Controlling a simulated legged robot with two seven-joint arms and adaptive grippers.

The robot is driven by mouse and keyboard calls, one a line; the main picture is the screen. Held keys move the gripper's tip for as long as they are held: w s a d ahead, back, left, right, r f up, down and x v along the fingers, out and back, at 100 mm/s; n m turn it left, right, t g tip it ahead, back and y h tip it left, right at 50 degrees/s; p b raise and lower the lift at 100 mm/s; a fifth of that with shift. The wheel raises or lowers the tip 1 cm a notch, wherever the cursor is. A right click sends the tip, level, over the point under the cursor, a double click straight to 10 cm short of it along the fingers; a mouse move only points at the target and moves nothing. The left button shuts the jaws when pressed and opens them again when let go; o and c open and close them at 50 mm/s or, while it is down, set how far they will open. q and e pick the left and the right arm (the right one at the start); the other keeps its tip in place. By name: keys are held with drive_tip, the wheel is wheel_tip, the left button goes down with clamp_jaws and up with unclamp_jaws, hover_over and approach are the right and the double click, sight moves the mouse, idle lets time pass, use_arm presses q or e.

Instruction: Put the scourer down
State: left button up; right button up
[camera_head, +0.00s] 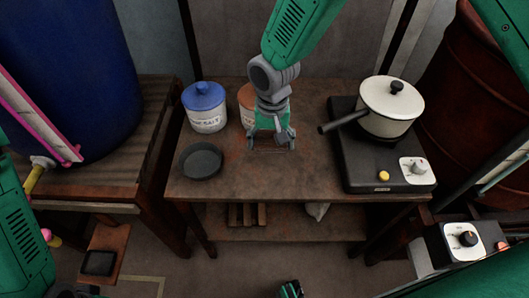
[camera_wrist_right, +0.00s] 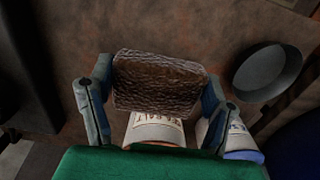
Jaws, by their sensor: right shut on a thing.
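The scourer (camera_wrist_right: 158,82) is a brown, rough-textured block in the right wrist view. My right gripper (camera_head: 271,142) is shut on it, with one finger at each end of the block. In the head view the gripper points down over the middle of the brown table (camera_head: 300,180). The scourer barely stands out there against the similar brown top, and I cannot tell whether it touches the table.
A blue-lidded white jar (camera_head: 205,110) and a partly hidden orange-lidded jar (camera_head: 246,101) stand behind-left of the gripper. A dark shallow dish (camera_head: 201,161) lies left. A white pot (camera_head: 388,108) stands on a black hotplate (camera_head: 365,170) at right. The front middle tabletop is clear.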

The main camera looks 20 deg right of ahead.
hover_over(270, 169)
drive_tip(key=f, duration=0.4)
drive_tip(key=shift+s+d+f, duration=0.15)
drive_tip(key=shift+d+f, duration=0.2)
drive_tip(key=shift+d, duration=0.05)
drive_tip(key=f, duration=0.2)
drive_tip(key=a+f, duration=0.1)
drive_tip(key=f, duration=0.1)
drive_tip(key=shift+f+b, duration=0.4)
drive_tip(key=shift+d+f, duration=0.1)
drive_tip(key=shift+d, duration=0.25)
drive_tip(key=o, duration=1)
drive_tip(key=shift+a, duration=0.15)
drive_tip(key=shift+a+r, duration=0.1)
drive_tip(key=shift+r, duration=0.15)
drive_tip(key=r+p, duration=0.1)
drive_tip(key=r, duration=0.9)
drive_tip(key=shift+d+r, duration=0.2)
drive_tip(key=shift+a+r, duration=0.15)
drive_tip(key=shift+r, duration=0.55)
